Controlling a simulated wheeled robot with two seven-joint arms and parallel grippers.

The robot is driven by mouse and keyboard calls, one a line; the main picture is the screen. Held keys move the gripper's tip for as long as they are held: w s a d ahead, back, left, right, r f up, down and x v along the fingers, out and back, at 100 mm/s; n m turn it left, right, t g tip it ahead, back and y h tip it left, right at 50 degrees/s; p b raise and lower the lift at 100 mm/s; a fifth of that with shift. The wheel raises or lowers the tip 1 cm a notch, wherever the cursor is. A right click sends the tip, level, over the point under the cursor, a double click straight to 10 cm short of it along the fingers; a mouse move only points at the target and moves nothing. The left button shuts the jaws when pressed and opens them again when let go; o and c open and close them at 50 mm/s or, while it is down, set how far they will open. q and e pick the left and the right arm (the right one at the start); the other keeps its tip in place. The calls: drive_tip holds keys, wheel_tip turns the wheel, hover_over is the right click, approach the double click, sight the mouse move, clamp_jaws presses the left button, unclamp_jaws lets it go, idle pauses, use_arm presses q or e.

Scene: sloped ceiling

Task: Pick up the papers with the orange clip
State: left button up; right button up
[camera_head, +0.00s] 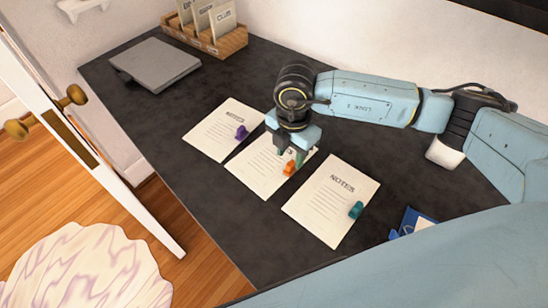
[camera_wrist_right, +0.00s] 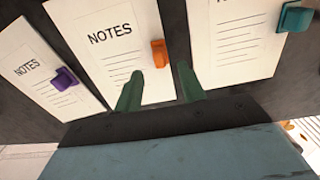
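The papers with the orange clip (camera_head: 258,174) lie flat on the dark desk, in the middle of three sheets marked NOTES. The orange clip (camera_head: 290,168) sits at the sheet's right edge and also shows in the right wrist view (camera_wrist_right: 158,53). My right gripper (camera_head: 290,152) is over the upper right part of this sheet, close to the clip. In the right wrist view its green fingers (camera_wrist_right: 160,82) are apart, with only paper and desk seen between them. The clip lies beyond the fingertips, between their lines. My left gripper is not in view.
Papers with a purple clip (camera_head: 215,135) lie to the left, and papers with a teal clip (camera_head: 325,205) to the right. A closed grey laptop (camera_head: 155,65) and a wooden file holder (camera_head: 228,45) stand farther back. A blue item (camera_head: 408,222) lies at the right.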

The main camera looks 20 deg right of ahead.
sight(289, 165)
wheel_tip(289, 165, down, 4)
drive_tip(key=shift+f, duration=0.1)
clamp_jaws()
